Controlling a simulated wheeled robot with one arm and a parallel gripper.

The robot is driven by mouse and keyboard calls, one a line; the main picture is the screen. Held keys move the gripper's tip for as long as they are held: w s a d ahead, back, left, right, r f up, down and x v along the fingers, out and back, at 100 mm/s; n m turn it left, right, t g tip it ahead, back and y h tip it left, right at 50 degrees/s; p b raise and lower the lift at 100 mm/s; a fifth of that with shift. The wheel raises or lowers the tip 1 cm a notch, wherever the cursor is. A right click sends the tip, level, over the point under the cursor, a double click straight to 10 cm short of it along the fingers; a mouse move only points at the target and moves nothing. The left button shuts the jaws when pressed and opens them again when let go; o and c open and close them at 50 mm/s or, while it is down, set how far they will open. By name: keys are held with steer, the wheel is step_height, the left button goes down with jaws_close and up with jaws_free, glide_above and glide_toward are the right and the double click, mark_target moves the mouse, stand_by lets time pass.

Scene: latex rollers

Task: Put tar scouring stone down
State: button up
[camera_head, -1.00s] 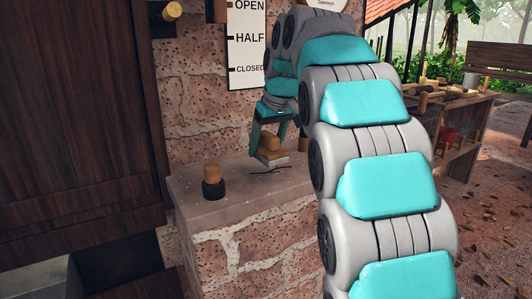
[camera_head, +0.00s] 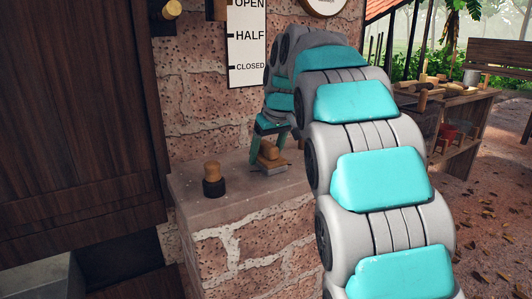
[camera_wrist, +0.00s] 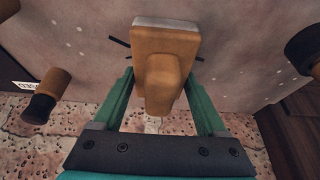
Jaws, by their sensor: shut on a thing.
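The tar scouring stone (camera_head: 271,158) is a wooden block with a rounded wooden handle and a thin grey layer underneath. My gripper (camera_head: 266,150) is shut on its handle, over the stone ledge (camera_head: 230,207) beside the brick wall. The grey underside is at or very close to the ledge top; I cannot tell if it touches. In the wrist view the stone (camera_wrist: 165,45) sits between the two green fingers of my gripper (camera_wrist: 160,82), its handle towards the camera. My arm hides the right part of the ledge in the head view.
A wood-topped black stopper-like piece (camera_head: 213,180) stands on the ledge left of the stone. A dark wooden panel (camera_head: 80,110) is at left. An OPEN/HALF/CLOSED sign (camera_head: 247,45) hangs on the wall behind. A cluttered workbench (camera_head: 465,120) stands at right.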

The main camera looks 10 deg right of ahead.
mark_target(276, 161)
steer(key=shift+f, duration=0.15)
steer(key=o, duration=1.4)
steer(key=v, duration=1.2)
steer(key=s+f+m+g, duration=0.1)
steer(key=s+f+g, duration=0.1)
steer(key=s+f, duration=0.8)
steer(key=s+a+f+m+g+h, duration=0.1)
steer(key=s+f+g, duration=0.1)
steer(key=s+f, duration=0.9)
steer(key=s+f+m+g, duration=0.1)
steer(key=s+f+g, duration=0.1)
steer(key=s+f, duration=0.8)
steer(key=shift+s+a+f+m, duration=0.1)
steer(key=shift+s+f+m, duration=0.1)
steer(key=shift+s, duration=2.05)
steer(key=shift+s+a+f+m, duration=0.1)
steer(key=shift+s+f, duration=0.05)
steer(key=shift+s, duration=2.05)
